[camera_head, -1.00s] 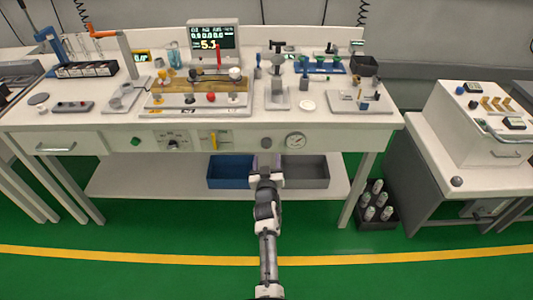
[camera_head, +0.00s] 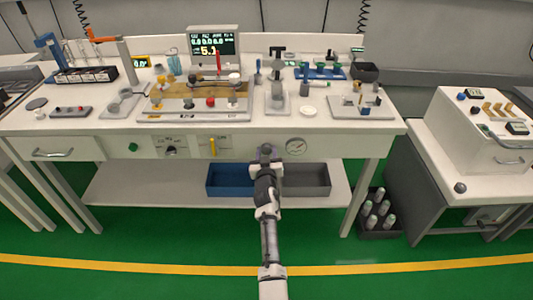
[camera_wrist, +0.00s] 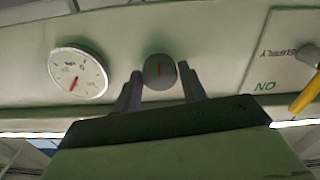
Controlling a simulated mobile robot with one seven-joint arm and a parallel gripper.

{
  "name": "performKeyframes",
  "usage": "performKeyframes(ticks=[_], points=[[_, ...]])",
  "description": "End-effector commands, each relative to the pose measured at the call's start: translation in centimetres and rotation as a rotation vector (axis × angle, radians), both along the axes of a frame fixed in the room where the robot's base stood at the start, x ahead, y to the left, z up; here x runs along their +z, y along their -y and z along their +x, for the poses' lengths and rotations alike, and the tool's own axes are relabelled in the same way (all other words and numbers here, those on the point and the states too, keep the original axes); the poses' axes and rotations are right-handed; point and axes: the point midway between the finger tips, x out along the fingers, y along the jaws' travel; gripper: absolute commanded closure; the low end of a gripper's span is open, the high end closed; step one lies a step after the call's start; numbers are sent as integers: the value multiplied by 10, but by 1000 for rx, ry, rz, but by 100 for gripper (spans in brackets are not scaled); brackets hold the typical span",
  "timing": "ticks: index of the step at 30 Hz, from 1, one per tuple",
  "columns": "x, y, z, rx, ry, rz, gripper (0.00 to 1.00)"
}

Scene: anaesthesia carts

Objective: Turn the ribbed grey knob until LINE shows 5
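My gripper (camera_wrist: 160,76) is open, with one finger on each side of the knob and small gaps showing. In the head view my gripper (camera_head: 266,153) is at the front panel and hides the knob. A round white dial gauge (camera_wrist: 78,76) with a red needle is beside the knob; it also shows in the head view (camera_head: 296,146). I cannot read the word LINE. The screen (camera_head: 213,43) shows a large yellow number, seemingly 5.1.
A yellow lever (camera_head: 213,146), a dark selector knob (camera_head: 171,152) and a green button (camera_head: 133,147) are on the same panel, left of my gripper. A blue bin (camera_head: 230,180) and a grey bin (camera_head: 307,180) stand on the shelf below.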

Motion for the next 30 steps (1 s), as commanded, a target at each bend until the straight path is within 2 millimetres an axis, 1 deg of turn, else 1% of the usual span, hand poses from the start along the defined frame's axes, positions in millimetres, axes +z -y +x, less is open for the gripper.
performKeyframes(ticks=[1,3,6,15,22,23,27,30], points=[[0,0,0,0,0,0,66],[0,0,0,0,0,0,75],[0,0,0,0,0,0,85],[0,0,0,0,0,-93,85],[0,0,0,0,0,-94,85],[0,0,0,0,0,-94,60],[0,0,0,0,0,-94,42],[0,0,0,0,0,-93,41]])
